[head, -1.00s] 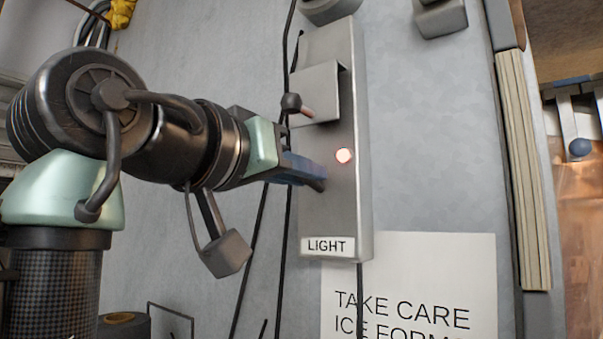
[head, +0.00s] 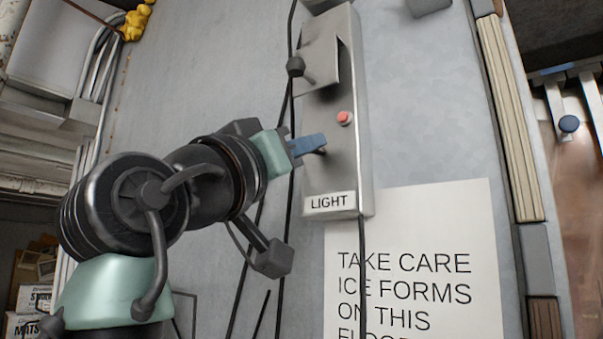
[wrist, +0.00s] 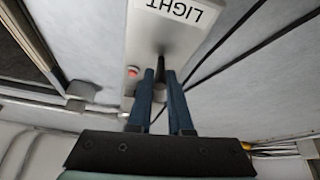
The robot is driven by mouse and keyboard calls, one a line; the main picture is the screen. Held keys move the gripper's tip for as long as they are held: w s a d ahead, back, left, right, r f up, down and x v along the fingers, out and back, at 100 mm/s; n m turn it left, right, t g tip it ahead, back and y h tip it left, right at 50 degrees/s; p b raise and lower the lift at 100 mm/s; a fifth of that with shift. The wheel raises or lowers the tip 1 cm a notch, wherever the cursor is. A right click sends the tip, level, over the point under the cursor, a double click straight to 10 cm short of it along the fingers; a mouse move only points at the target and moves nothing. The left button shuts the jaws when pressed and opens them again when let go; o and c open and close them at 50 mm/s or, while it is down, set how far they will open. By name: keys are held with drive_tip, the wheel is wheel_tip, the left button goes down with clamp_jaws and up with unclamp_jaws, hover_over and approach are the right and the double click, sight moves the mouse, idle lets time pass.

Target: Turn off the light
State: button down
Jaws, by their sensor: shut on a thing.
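The light switch is a grey metal box (head: 335,170) on the wall with a white LIGHT label (head: 330,203), which also shows in the wrist view (wrist: 182,10). Its small red lamp (head: 344,118) looks dull and unlit; it also shows in the wrist view (wrist: 133,72). My gripper (head: 314,147) is at the lower left of the box, above the label, with its blue fingers shut on a short dark switch lever (head: 321,151). In the wrist view my gripper (wrist: 160,80) has one finger on each side of the lever, whose tip is partly hidden.
A bent metal cover (head: 320,75) and a black-knobbed lever (head: 295,67) are higher on the box. Black cables (head: 287,190) run down the wall beside it. A warning sign (head: 415,240) hangs below. A wooden strip (head: 508,110) edges the wall at right.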

drive_tip(key=shift+d+f+t+h+b, duration=0.15)
drive_tip(key=shift+f+t+h+b, duration=0.25)
drive_tip(key=shift+t+b, duration=0.6)
drive_tip(key=shift+w+f+b, duration=0.1)
drive_tip(key=shift+b, duration=0.25)
drive_tip(key=shift+t, duration=0.3)
drive_tip(key=c, duration=1.2)
unclamp_jaws()
drive_tip(key=shift+c, duration=0.2)
drive_tip(key=o, duration=0.4)
drive_tip(key=shift+w+d, duration=0.15)
drive_tip(key=shift+w, duration=0.1)
drive_tip(key=shift+c, duration=0.2)
drive_tip(key=shift+s, duration=0.15)
